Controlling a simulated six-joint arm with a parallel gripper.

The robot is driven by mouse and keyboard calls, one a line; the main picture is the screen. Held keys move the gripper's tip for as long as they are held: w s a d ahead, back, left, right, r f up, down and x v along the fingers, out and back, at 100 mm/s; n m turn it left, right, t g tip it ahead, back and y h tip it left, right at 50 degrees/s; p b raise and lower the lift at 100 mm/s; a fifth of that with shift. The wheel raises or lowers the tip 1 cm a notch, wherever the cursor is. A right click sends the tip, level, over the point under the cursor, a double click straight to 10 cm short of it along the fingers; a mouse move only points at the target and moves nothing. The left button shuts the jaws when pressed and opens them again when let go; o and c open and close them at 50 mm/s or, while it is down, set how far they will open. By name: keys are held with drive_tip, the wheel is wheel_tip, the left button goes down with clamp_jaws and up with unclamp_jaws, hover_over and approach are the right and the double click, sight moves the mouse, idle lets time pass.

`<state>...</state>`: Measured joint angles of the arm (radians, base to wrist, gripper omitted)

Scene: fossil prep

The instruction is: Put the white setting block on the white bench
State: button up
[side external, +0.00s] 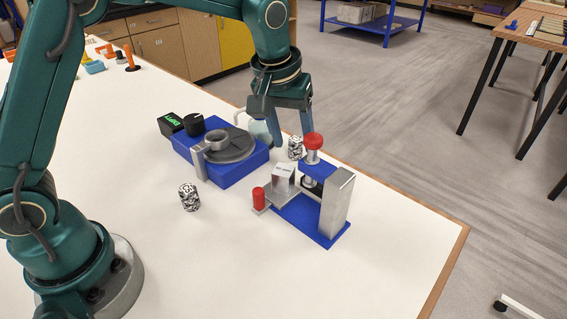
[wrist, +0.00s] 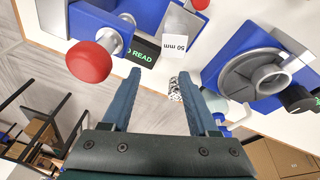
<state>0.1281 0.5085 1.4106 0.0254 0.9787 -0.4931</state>
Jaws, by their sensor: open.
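The white setting block (side external: 283,178), marked "50 mm" in the wrist view (wrist: 177,42), stands at the blue-based gauge stand (side external: 312,215), between its red-capped post and its red knob. The white bench (side external: 230,260) lies under everything; a bare part shows in the wrist view (wrist: 226,14). My gripper (side external: 291,133) is open and empty, above the bench behind the stand, apart from the block. In the wrist view its two fingers (wrist: 158,78) point toward the block, which lies beyond their tips.
A speckled cylinder (side external: 295,148) stands near my fingertips; another (side external: 189,197) stands on the bench at left. A blue unit with a grey disc (side external: 229,146) and black box (side external: 170,124) is left of my gripper. The bench's front is clear.

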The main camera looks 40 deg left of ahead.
sight(283, 170)
drive_tip(key=shift+s+a+f+g+y, duration=0.15)
drive_tip(key=shift+s+f+g, duration=0.15)
drive_tip(key=shift+s+f, duration=0.3)
drive_tip(key=shift+s+f+g+y, duration=0.15)
drive_tip(key=shift+s+f+g, duration=0.15)
drive_tip(key=shift+s+f, duration=0.3)
drive_tip(key=shift+n, duration=0.3)
drive_tip(key=f, duration=0.4)
drive_tip(key=shift+w+a, duration=0.15)
drive_tip(key=shift+w, duration=0.15)
drive_tip(key=shift+w+f, duration=0.1)
drive_tip(key=shift+f, duration=0.45)
clamp_jaws()
